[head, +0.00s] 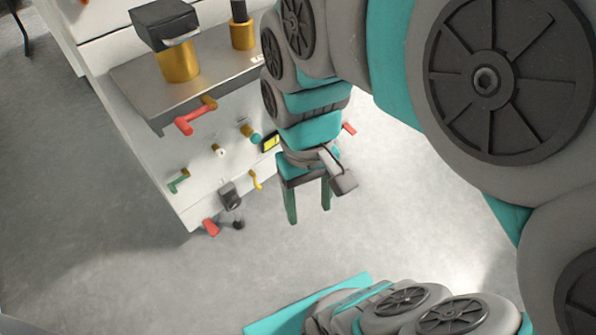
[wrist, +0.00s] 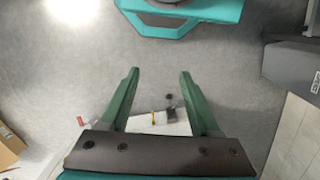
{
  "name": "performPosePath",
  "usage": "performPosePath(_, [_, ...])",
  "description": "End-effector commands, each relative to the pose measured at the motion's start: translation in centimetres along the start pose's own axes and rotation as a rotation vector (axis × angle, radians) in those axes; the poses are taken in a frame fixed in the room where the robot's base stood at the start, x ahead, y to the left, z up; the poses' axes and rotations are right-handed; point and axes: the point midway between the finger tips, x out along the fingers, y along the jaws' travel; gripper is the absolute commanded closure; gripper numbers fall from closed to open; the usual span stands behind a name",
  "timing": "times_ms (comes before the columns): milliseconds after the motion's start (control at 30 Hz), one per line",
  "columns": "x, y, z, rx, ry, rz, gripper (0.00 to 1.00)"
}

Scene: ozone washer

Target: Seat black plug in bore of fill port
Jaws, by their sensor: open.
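My gripper (head: 309,203) hangs in the head view with its two green fingers apart, empty, over bare floor to the right of the white washer panel (head: 200,180). In the wrist view my gripper (wrist: 159,74) is also open with nothing between its fingertips. No black plug can be picked out for certain. A small dark round piece (head: 238,225) shows below a dark box-shaped fitting (head: 230,195) at the panel's lower edge. A small white round fitting (head: 219,150) with a dark centre sits on the panel. I cannot tell which fitting is the fill port.
A metal shelf (head: 130,93) carries a gold cylinder (head: 178,64) under a dark block and a second gold cylinder (head: 242,36) with a black top.

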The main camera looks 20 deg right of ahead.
Motion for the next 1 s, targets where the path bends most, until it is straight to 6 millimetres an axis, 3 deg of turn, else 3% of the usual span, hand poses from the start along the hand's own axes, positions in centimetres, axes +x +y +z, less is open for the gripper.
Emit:
performPosePath(33, [1.3, 0.0, 1.5, 0.003, -0.022, -0.002, 0.37])
performPosePath(100, [2.5, 0.0, 2.6, 0.006, -0.036, -0.005, 0.37])
performPosePath(233, [3.8, -0.1, 3.9, 0.009, -0.05, -0.009, 0.37])
performPosePath(1000, [3.9, -0.1, 4.0, 0.009, -0.052, -0.009, 0.37])
